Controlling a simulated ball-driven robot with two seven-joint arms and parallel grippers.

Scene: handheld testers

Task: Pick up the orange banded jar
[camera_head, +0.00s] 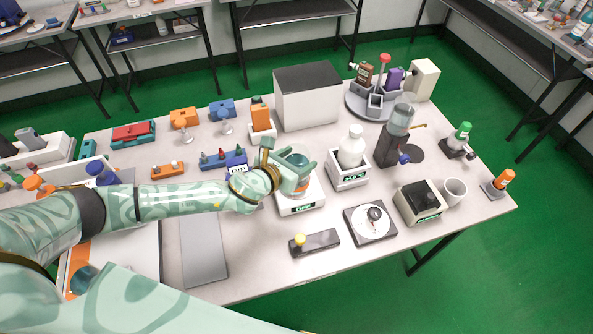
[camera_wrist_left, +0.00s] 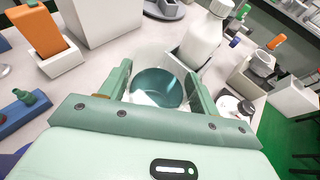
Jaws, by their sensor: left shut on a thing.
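The orange banded jar (camera_head: 297,160) is a clear round vessel with an open top and a strip of orange low on its side. My left gripper (camera_head: 299,175) is shut on it, with a finger on either side. In the left wrist view the jar (camera_wrist_left: 158,88) stands between the fingers of my left gripper (camera_wrist_left: 160,90), and I look down into its teal inside. The jar is at a white device (camera_head: 297,208) with a display reading OFF. I cannot tell whether it touches the device's top. My right gripper is not in view.
A white bottle (camera_head: 351,148) in a white holder stands close right of the jar. A blue block (camera_head: 222,161) with pegs and an orange block in a white stand (camera_head: 262,122) are to the left and behind. A large white box (camera_head: 307,100) stands further back.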

